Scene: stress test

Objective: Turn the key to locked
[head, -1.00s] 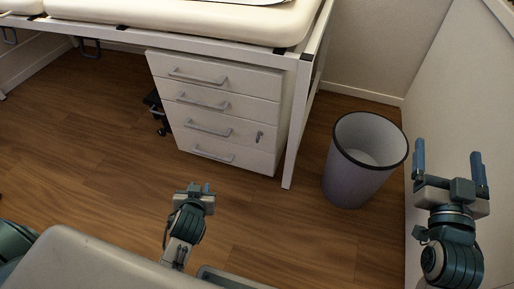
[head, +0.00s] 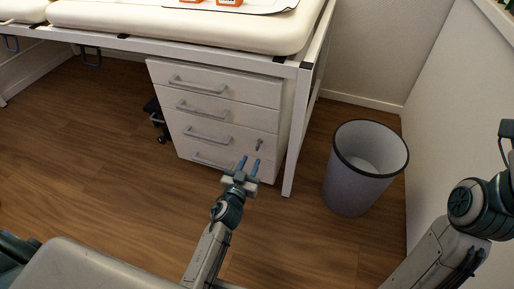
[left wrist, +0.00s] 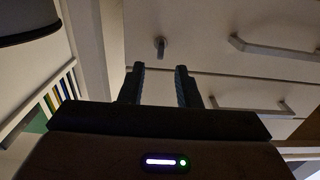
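The key (head: 259,145) sits in the lock at the right side of the white drawer cabinet (head: 236,120). In the left wrist view the key (left wrist: 160,47) is a small grey piece standing roughly upright on a drawer front, just beyond the fingertips. My left gripper (head: 248,164) is in front of the cabinet and a little below the key. Its two blue fingers are apart, with nothing between them, and do not appear to touch the key. My right arm shows at the right edge, with its gripper out of the picture.
A grey waste bin (head: 365,168) stands right of the cabinet. A white table leg (head: 297,135) rises close to the cabinet's right side. A padded top (head: 180,25) with a tray and orange boxes is above. Drawer handles (head: 207,136) stick out. The wooden floor at left is mostly clear.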

